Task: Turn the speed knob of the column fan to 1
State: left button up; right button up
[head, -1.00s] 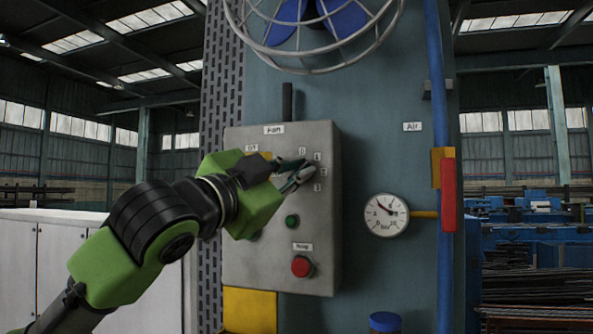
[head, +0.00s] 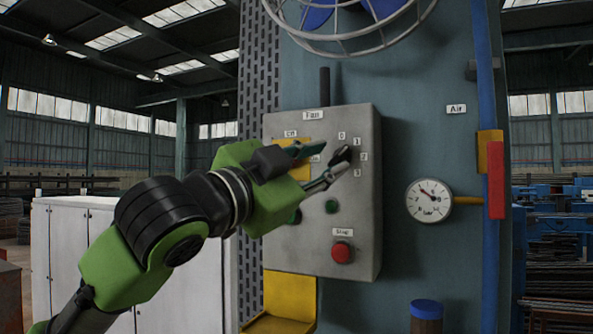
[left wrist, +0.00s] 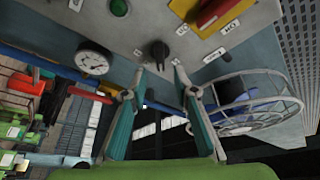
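The grey fan control box (head: 362,245) is mounted on the blue-grey column. Its black speed knob (head: 345,154) sits beside the printed marks 0, 1, 2 and 3. The knob seems to slant up and right toward the 1, but a finger partly covers it. My left gripper (head: 335,160) is open just left of the knob in the head view. In the left wrist view the knob (left wrist: 159,52) shows just beyond and between the spread fingertips (left wrist: 159,72), with nothing held. My right gripper is out of view.
A red stop button (head: 342,252) and a green button (head: 331,206) lie below the knob. A yellow-plated switch (head: 290,143) is partly behind my left gripper. A pressure gauge (head: 429,200) and the fan cage (head: 350,42) are nearby.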

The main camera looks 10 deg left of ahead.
pick_arm(q)
jog(key=v, duration=0.7)
jog(key=shift+s+a, duration=0.3)
jog(key=shift+f, duration=0.1)
